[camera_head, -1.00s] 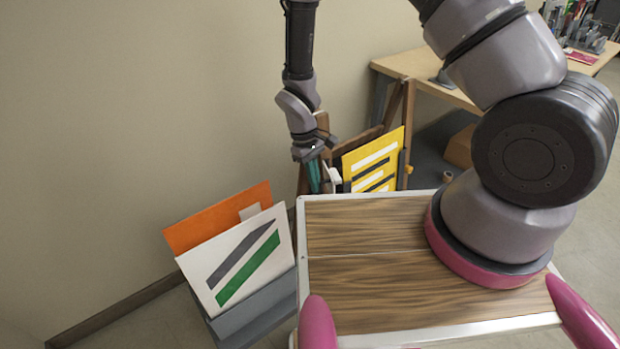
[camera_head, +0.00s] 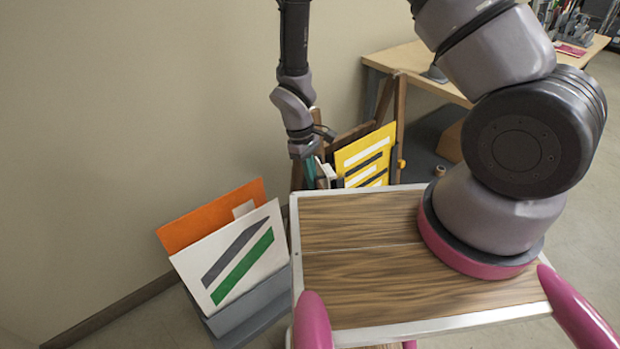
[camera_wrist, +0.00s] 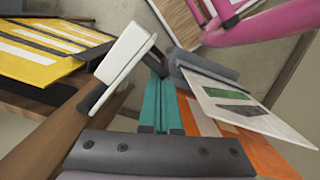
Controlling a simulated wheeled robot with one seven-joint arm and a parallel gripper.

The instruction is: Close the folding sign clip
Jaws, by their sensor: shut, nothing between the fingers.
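The folding sign is a wooden frame (camera_head: 399,110) with a yellow panel (camera_head: 365,150) bearing white and dark bars. The yellow panel also shows at the left of the wrist view (camera_wrist: 35,60). A white block with a dark edge (camera_wrist: 125,45), perhaps the clip, stands by the wooden post (camera_wrist: 50,135); I cannot tell if it is open or closed. My gripper (camera_head: 311,172) is at the sign's left side, pointing down. Its teal fingers (camera_wrist: 161,105) are together and empty, just right of the white block. Whether they touch it is unclear.
A white sign with grey and green stripes (camera_head: 235,255) and an orange panel (camera_head: 190,225) stand in a grey holder (camera_head: 250,305) near the wall. A workbench (camera_head: 420,62) stands behind. The floor at right (camera_head: 590,190) is clear.

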